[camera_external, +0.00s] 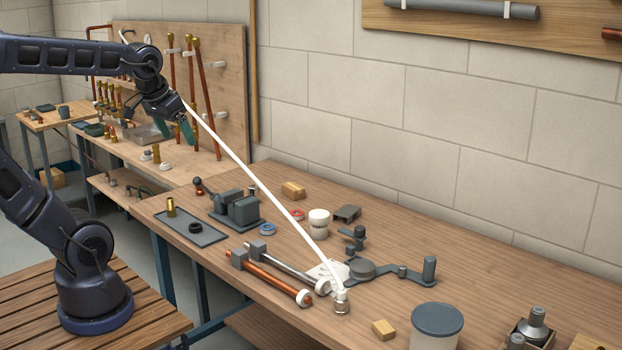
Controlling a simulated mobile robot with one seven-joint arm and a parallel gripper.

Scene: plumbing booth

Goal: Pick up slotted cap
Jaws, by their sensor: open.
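My gripper (175,131) is open and empty, with its two green fingers apart and pointing down. It is in the air at the upper left, in front of the wooden pegboard and far from the front bench. A small silver-and-white round fitting (341,304) stands on the front bench near its front edge, and it looks most like the slotted cap. No slot can be made out at this size. A thin straight white band (265,193) runs from near my gripper down to this fitting.
Close by the fitting are a copper pipe (272,283), a grey wrench-like tool (400,272), a wooden block (384,329) and a grey-lidded tub (436,328). A grey vise-like block (240,208) and a tray (188,231) stand further left.

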